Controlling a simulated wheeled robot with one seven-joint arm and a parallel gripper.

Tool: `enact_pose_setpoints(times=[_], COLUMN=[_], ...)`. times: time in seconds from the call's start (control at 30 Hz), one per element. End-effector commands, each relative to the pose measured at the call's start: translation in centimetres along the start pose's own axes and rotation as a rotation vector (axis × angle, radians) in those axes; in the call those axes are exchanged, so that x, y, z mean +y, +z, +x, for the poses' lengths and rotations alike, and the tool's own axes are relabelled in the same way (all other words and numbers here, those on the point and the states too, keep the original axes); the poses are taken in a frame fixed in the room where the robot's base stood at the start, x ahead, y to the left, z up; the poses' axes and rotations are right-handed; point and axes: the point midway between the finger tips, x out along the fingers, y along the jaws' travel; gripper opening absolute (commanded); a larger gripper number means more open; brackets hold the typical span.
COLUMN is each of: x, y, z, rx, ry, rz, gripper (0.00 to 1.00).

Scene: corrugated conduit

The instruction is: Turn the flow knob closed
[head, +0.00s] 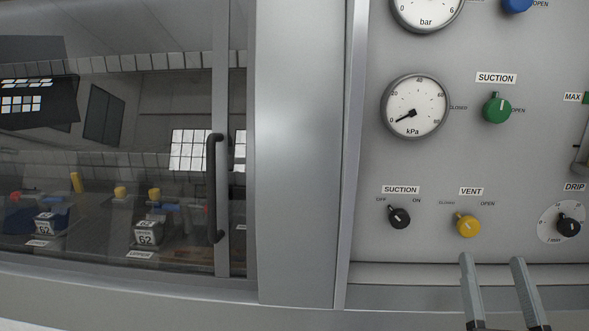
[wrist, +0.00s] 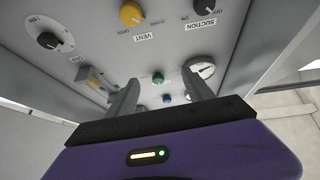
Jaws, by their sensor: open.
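No label reading "flow" shows in either view. A blue knob (head: 517,4) is cut off at the top edge of the head view, with OPEN at its right; its own label is out of frame. It also shows small in the wrist view (wrist: 167,98), beyond the green knob (head: 497,109). My gripper (head: 491,259) is open and empty, its two fingers apart at the panel's lower edge, below the vent and drip knobs. In the wrist view the gripper (wrist: 160,76) points up the panel, touching no knob that I can see.
The panel also holds a yellow vent knob (head: 468,225), a black suction knob (head: 399,217), a black drip dial (head: 568,225) and a kPa gauge (head: 415,106). A lever slot is at the right edge. A glazed cabinet door with a dark handle (head: 217,188) stands at left.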

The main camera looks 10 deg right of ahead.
Motion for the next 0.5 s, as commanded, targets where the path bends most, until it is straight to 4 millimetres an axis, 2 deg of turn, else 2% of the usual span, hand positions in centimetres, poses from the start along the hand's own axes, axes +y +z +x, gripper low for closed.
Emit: enact_pose_setpoints(times=[0.03, 0.2, 0.5], x=[-0.7, -2.3, -4.4], y=[1.1, 3.2, 5.0], z=[-2.3, -8.9, -20.4], rx=[-0.036, -0.136, -0.344], ry=[-0.007, -0.033, -0.117], rz=[0.020, 0.068, 0.086], gripper=[0.60, 0.60, 0.60])
